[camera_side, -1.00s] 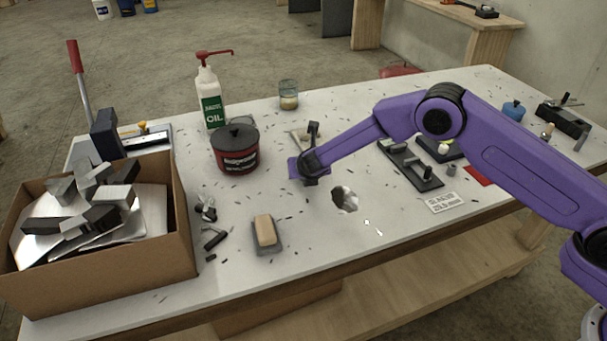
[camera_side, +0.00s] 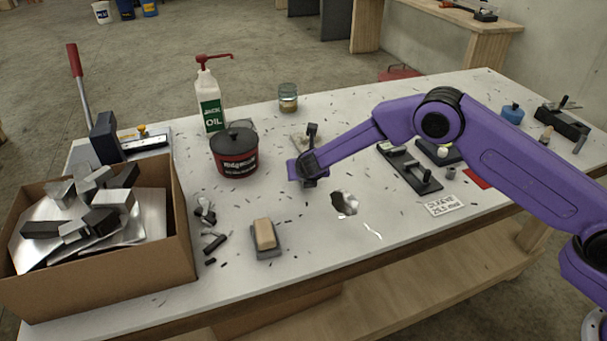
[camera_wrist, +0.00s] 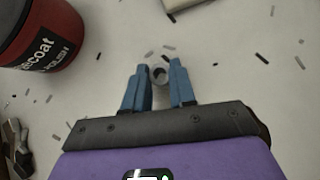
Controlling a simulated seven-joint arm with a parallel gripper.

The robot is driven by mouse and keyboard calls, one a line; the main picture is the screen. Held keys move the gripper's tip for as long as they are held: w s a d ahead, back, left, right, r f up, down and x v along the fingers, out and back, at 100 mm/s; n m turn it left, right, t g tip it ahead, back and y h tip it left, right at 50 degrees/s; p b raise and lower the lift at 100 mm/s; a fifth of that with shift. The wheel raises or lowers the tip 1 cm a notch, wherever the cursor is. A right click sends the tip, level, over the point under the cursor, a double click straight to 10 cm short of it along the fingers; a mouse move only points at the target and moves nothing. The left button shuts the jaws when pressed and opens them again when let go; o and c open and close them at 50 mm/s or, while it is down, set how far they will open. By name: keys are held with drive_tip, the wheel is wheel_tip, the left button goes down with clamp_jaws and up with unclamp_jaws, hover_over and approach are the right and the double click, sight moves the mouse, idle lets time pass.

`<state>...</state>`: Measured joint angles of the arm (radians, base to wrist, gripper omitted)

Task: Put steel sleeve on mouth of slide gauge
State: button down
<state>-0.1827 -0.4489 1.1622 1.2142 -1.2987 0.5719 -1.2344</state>
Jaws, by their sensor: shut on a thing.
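My gripper (camera_wrist: 159,78) shows two blue fingers in the wrist view, closed on a small grey ring-shaped piece, which I take to be the steel sleeve (camera_wrist: 159,71). Its round open end faces the camera. In the side view my gripper (camera_side: 312,182) is low over the middle of the table, and the sleeve is hidden there. A dark device with a rail and upright blocks, probably the slide gauge (camera_side: 425,186), lies on the table to the right of my gripper. A small grey cylinder (camera_side: 450,173) stands beside it. A placard (camera_side: 445,205) reading "SLEEVE" lies in front.
A red tin (camera_side: 236,160), also in the wrist view (camera_wrist: 40,40), and an oil bottle (camera_side: 211,105) stand left of my gripper. A cardboard box (camera_side: 110,275) of metal pieces fills the left end. A brush-like block (camera_side: 265,235) and shiny patch (camera_side: 344,203) lie in front.

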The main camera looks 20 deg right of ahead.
drive_tip(key=r, duration=0.3)
drive_tip(key=shift+s+d+r, duration=0.1)
drive_tip(key=shift+s+r, duration=0.1)
drive_tip(key=shift+s, duration=0.1)
drive_tip(key=s+d+r, duration=0.3)
drive_tip(key=s+r, duration=0.3)
drive_tip(key=r, duration=0.2)
drive_tip(key=s+d+r, duration=0.2)
drive_tip(key=s+r, duration=0.4)
drive_tip(key=r, duration=0.1)
drive_tip(key=w+d+n+y, duration=0.3)
drive_tip(key=d+n, duration=0.1)
drive_tip(key=d, duration=0.9)
drive_tip(key=s+d+n+g+y, duration=0.1)
drive_tip(key=s+d+n+y, duration=0.5)
drive_tip(key=d, duration=0.7)
drive_tip(key=w+f, duration=0.4)
drive_tip(key=w+f+h, duration=0.1)
drive_tip(key=w+f, duration=0.3)
drive_tip(key=f, duration=0.1)
drive_tip(key=w+f+m+h, duration=0.1)
drive_tip(key=w+f, duration=0.2)
drive_tip(key=f, duration=0.1)
drive_tip(key=shift+w+f, duration=0.3)
drive_tip(key=shift+w, duration=0.1)
drive_tip(key=shift+w+f, duration=0.55)
drive_tip(key=shift+f, duration=1.65)
